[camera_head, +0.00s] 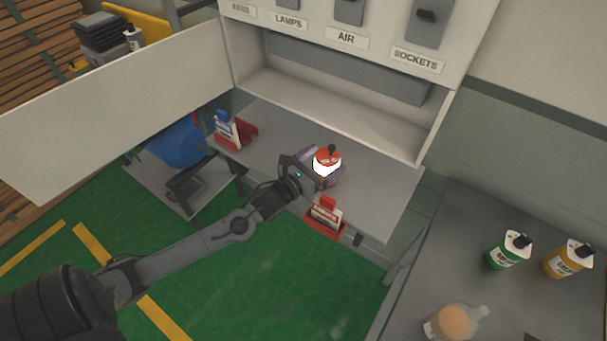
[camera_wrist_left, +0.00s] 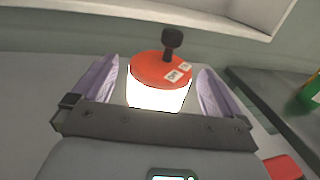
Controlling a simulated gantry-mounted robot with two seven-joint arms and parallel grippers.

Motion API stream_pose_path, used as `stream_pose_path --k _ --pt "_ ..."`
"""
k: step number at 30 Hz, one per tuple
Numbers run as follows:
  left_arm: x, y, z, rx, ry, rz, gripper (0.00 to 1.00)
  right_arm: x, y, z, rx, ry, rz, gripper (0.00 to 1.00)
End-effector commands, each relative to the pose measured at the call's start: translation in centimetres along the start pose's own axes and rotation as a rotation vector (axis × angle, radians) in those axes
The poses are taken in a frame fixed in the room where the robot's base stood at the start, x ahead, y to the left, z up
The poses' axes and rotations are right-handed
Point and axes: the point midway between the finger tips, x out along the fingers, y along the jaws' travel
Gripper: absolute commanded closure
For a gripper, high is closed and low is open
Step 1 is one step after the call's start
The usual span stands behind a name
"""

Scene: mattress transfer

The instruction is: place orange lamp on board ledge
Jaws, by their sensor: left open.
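The orange lamp (camera_head: 326,162) has a red-orange top, a glowing white body and a black knob. It stands upright on the grey ledge (camera_head: 385,190) under the board, near the ledge's middle. My left gripper (camera_head: 322,175) is at the lamp from its left side. In the left wrist view the lamp (camera_wrist_left: 160,82) is between the two purple fingers (camera_wrist_left: 159,90), with visible gaps on both sides. The left gripper is open. The lamp's base is hidden behind the gripper's crossbar in that view. My right gripper does not show.
The board (camera_head: 345,40) has labelled switches above an open recess. Red holders with cards stand on the ledge's left (camera_head: 232,130) and front edge (camera_head: 325,216). A side table (camera_head: 470,265) at right holds green (camera_head: 508,252) and yellow (camera_head: 567,260) bottles. The ledge's right part is clear.

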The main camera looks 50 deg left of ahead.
Motion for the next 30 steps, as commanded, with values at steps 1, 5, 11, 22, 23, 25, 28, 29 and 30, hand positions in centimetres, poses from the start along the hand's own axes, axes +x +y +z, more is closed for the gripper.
stream_pose_path --k 1,5,11,22,23,25,28,29,30 --pt "-1.1 0.0 -0.1 0.001 0.003 -0.001 0.00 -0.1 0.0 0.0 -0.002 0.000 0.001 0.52" --pt "-3.3 0.0 -0.1 0.001 0.003 -0.001 0.00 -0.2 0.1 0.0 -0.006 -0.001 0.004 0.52" --pt "-6.1 0.0 -0.1 0.000 0.003 0.000 0.00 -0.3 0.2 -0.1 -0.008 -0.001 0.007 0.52" --pt "-8.1 0.0 0.0 0.000 0.000 0.000 0.00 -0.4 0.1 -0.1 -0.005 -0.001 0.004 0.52" --pt "-8.1 0.0 0.0 0.000 0.000 0.000 0.00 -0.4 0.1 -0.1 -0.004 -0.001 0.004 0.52" --pt "-8.1 0.0 0.0 0.000 0.000 0.000 0.00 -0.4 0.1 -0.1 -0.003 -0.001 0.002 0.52" --pt "-8.1 0.0 0.0 0.000 0.000 0.000 0.00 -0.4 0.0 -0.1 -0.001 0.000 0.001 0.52" --pt "-8.1 0.0 0.0 0.000 0.000 0.000 0.00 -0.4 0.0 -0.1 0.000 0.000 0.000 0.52" --pt "-8.1 0.0 0.0 0.000 0.000 0.000 0.00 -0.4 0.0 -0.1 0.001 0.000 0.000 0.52"
